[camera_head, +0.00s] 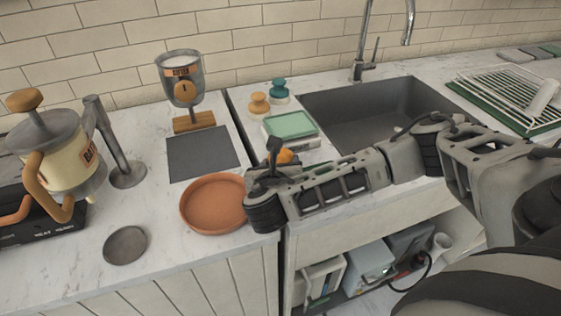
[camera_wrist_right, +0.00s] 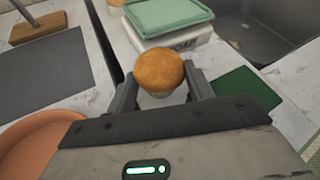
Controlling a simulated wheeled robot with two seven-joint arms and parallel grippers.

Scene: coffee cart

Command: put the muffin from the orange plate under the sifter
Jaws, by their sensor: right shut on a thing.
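The muffin (camera_wrist_right: 158,70) has a golden-brown top and a pale lower part. It sits between the two fingers of my right gripper (camera_wrist_right: 162,92), which is shut on it. In the head view the muffin (camera_head: 286,156) is partly hidden behind the right gripper (camera_head: 272,156), beyond and right of the orange plate. The orange plate (camera_head: 190,222) is empty on the counter. The sifter (camera_head: 183,84), a metal cup with a labelled front, stands on a wooden base (camera_head: 194,122) at the back. A dark grey mat (camera_head: 203,155) lies in front of it. My left gripper is not in view.
A large cream dispenser (camera_head: 62,160) stands at the left, near a small grey disc (camera_head: 126,245). A green-lidded box (camera_head: 291,125) and two knobbed items stand near the muffin. A sink (camera_head: 370,105) lies right. The grey mat is clear.

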